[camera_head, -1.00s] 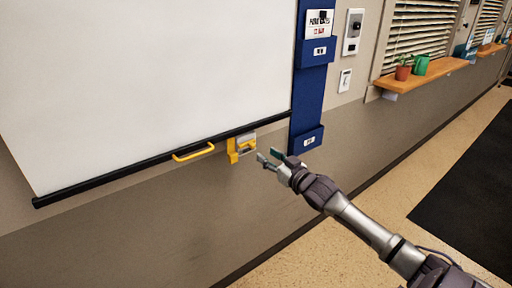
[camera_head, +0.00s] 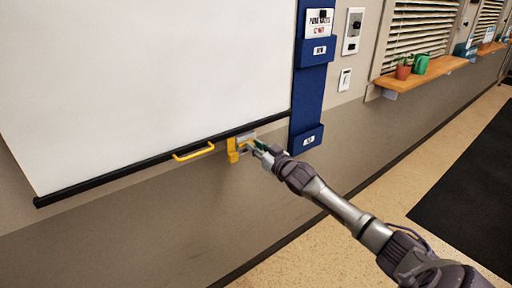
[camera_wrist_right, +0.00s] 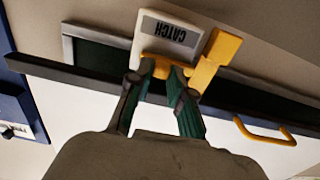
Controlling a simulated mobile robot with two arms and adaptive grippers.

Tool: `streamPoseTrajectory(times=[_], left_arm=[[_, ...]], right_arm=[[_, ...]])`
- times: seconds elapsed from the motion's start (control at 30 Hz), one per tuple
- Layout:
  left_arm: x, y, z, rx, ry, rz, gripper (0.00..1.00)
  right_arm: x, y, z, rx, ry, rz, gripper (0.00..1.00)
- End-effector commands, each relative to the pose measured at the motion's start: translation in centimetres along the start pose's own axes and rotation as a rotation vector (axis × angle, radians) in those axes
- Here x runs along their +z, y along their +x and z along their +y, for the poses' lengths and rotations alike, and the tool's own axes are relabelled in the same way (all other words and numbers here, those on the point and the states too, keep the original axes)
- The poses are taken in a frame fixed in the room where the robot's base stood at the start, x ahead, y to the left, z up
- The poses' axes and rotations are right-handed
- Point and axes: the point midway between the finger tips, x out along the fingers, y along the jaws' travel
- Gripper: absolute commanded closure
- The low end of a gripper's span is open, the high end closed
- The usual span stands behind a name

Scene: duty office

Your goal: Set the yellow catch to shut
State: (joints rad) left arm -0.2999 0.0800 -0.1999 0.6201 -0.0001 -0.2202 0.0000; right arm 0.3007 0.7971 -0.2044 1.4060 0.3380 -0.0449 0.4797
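The catch (camera_head: 236,147) is a yellow piece with a grey-white plate, at the lower edge of the white board, left of the blue panel. My right gripper (camera_head: 257,148) is at the catch. In the wrist view the fingertips (camera_wrist_right: 162,74) are close together, with yellow of the catch showing between and just beyond them. Whether they grip it is not clear. My left gripper is not in view.
A yellow handle (camera_head: 193,152) sits on the black bottom bar (camera_head: 120,178) of the white board (camera_head: 150,80). The blue panel (camera_head: 308,100) stands close to the right. A wooden shelf (camera_head: 425,75) with pots is farther right. The floor below is clear.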

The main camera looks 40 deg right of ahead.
Motion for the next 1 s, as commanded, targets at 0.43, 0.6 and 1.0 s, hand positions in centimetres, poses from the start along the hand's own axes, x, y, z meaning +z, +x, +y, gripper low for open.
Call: streamPoseTrajectory(times=[0.43,0.6,1.0], left_arm=[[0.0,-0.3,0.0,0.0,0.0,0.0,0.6],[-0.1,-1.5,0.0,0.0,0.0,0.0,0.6],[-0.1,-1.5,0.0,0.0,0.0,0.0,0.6]], right_arm=[[-0.1,0.0,-0.4,-0.001,0.002,0.001,1.0],[-0.2,0.0,-3.0,-0.003,0.006,0.001,1.0],[0.1,0.0,-3.8,-0.003,0.001,0.0,0.77]])
